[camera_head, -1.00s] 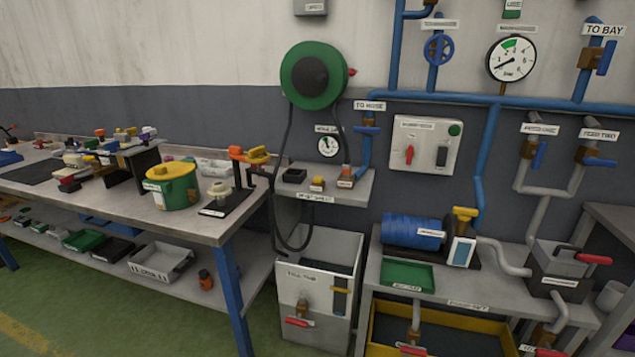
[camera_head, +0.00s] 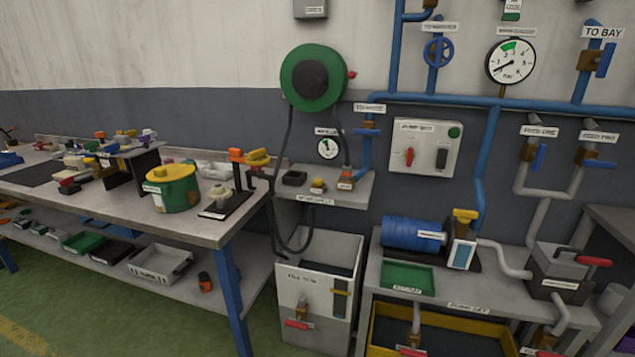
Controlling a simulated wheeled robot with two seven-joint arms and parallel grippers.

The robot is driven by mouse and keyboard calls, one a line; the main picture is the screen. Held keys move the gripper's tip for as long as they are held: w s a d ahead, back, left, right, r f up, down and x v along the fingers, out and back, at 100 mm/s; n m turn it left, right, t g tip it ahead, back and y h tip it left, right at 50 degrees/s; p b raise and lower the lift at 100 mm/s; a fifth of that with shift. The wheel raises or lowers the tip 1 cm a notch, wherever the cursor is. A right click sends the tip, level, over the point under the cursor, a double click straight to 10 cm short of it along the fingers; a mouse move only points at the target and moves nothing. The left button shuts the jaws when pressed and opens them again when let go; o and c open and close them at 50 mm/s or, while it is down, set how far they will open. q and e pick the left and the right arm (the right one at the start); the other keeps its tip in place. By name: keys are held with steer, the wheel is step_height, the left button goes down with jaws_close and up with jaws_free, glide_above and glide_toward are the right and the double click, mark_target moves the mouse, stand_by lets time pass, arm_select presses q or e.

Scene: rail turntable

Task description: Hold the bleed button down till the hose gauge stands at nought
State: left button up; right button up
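A small round white gauge (camera_head: 327,148) hangs on the wall under a small label, above a grey shelf (camera_head: 345,192); I take it for the hose gauge. Its needle is too small to read. On the shelf stand a small brown block with a yellow top (camera_head: 318,187) and an orange-brown fitting (camera_head: 346,176) where a dark hose comes down. Either may carry the bleed button; the labels are too small to tell. Neither of my grippers is in view, and nothing touches the shelf's things.
A green hose reel (camera_head: 314,76) is above the shelf, with a dark hose (camera_head: 280,190) looping down. A grey tank (camera_head: 318,290) stands below. A workbench (camera_head: 110,210) with a green pot (camera_head: 172,187) is to the left. A pump bench (camera_head: 450,290) is to the right. A large gauge (camera_head: 510,62) hangs upper right.

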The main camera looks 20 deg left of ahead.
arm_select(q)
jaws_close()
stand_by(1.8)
